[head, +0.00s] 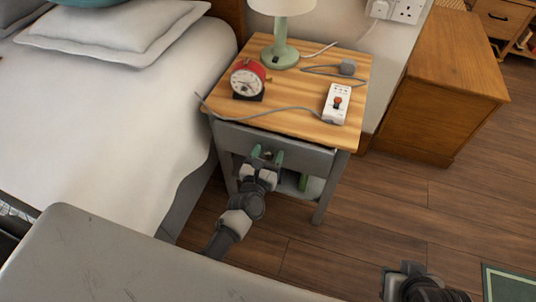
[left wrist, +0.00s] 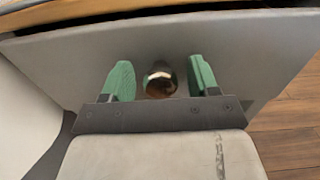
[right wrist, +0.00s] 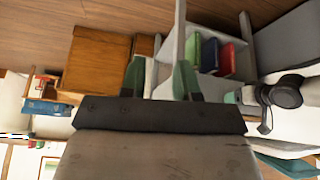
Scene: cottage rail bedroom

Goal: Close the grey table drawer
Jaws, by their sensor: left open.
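The grey table drawer (head: 290,149) is in the small grey table with a striped wooden top (head: 300,115). A dark gap shows between the table top and the upper edge of the drawer front. My left gripper (head: 267,156) is in front of the drawer. In the left wrist view its green fingers stand open on either side of the round brass knob (left wrist: 160,82), without visibly gripping it.
On the table stand a green lamp (head: 279,48), a red alarm clock (head: 247,79) and a white remote-like device (head: 336,103), with a cable. The bed (head: 120,120) is close at left. A wooden cabinet (head: 440,85) stands at right.

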